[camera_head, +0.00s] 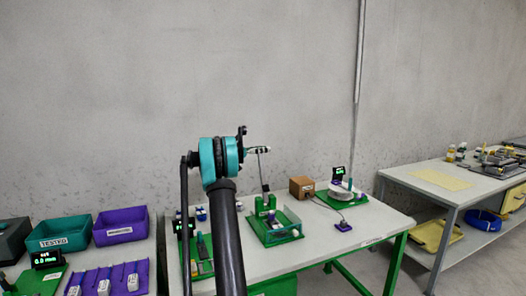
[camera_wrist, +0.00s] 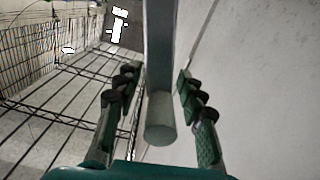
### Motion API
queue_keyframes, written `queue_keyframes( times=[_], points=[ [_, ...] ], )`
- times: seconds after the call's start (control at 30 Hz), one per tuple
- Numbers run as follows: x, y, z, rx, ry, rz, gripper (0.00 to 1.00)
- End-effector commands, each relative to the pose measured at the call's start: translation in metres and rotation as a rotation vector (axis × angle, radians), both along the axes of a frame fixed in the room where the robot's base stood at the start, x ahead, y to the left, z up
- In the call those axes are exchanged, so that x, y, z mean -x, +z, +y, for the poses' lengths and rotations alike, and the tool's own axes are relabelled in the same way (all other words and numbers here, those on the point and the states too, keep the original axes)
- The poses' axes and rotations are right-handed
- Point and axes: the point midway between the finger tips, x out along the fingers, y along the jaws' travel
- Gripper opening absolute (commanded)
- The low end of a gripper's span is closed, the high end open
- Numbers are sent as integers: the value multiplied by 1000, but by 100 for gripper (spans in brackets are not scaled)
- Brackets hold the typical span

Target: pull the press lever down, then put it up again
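The press (camera_head: 266,206) stands on a green base on the white table in the head view. Its thin grey lever (camera_head: 263,170) rises upright, leaning slightly, with its top end near my arm's teal joint. In the wrist view a grey bar with a round end (camera_wrist: 160,132), apparently the lever's handle, lies between the two fingers of my gripper (camera_wrist: 156,78). The fingers are apart, one on each side of the bar, with narrow gaps showing. My gripper is mostly hidden behind my arm in the head view.
A brown box (camera_head: 302,187) and another green-based station (camera_head: 342,197) stand to the right. A wire rack (camera_wrist: 60,105) shows in the wrist view.

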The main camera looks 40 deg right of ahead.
Motion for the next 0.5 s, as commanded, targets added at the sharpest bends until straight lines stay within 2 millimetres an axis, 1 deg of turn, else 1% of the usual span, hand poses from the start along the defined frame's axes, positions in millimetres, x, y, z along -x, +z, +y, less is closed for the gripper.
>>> queue_keyframes(
  times=[0.23,0.27,0.5],
  points=[
    [0,0,-1,0,0,0,39],
    [0,0,-1,0,0,0,38],
    [0,0,-1,0,0,0,8]
  ],
)
